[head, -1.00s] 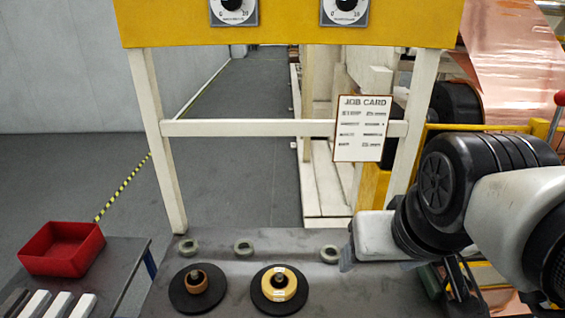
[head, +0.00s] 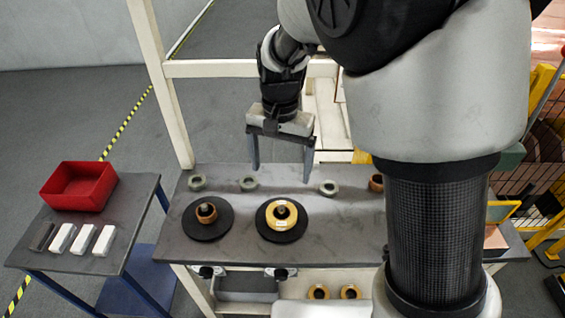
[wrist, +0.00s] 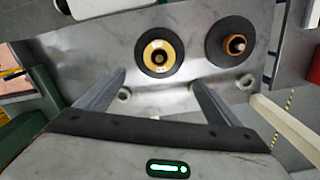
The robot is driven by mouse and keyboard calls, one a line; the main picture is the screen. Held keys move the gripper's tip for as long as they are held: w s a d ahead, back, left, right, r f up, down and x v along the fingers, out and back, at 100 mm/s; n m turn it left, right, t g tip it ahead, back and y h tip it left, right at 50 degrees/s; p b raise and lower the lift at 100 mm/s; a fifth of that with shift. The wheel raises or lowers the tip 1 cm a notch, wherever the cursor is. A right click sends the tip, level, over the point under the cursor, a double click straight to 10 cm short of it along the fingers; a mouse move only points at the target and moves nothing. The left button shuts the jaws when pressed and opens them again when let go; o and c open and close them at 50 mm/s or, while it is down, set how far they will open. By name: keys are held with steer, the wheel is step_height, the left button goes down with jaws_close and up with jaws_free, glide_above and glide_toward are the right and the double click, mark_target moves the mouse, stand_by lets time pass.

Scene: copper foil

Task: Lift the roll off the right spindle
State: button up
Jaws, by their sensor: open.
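The right spindle is a black round plate (head: 283,234) on the grey bench, with a dark post in its middle. A yellow-rimmed roll (head: 270,219) sits around that post; it also shows in the wrist view (wrist: 150,50). The left spindle (head: 200,231) has a smaller copper-brown piece (head: 207,213) around its post. It also shows in the wrist view (wrist: 236,44). My gripper (head: 281,178) points down with its two grey fingers wide apart and empty. It hangs behind the right spindle, apart from the roll. In the wrist view both fingers (wrist: 156,80) stop short of the roll.
Several small rings, including a grey-green one (head: 328,187), lie along the bench's back. A side table at left holds a red bin (head: 79,186) and several blocks (head: 82,238). Yellow rolls (head: 318,292) lie below the bench. A white frame post (head: 162,90) rises behind it.

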mark_target(282, 207)
step_height(282, 207, down, 17)
steer(key=shift+d+f+b, duration=0.1)
steer(key=shift+b, duration=0.3)
steer(key=c, duration=1.2)
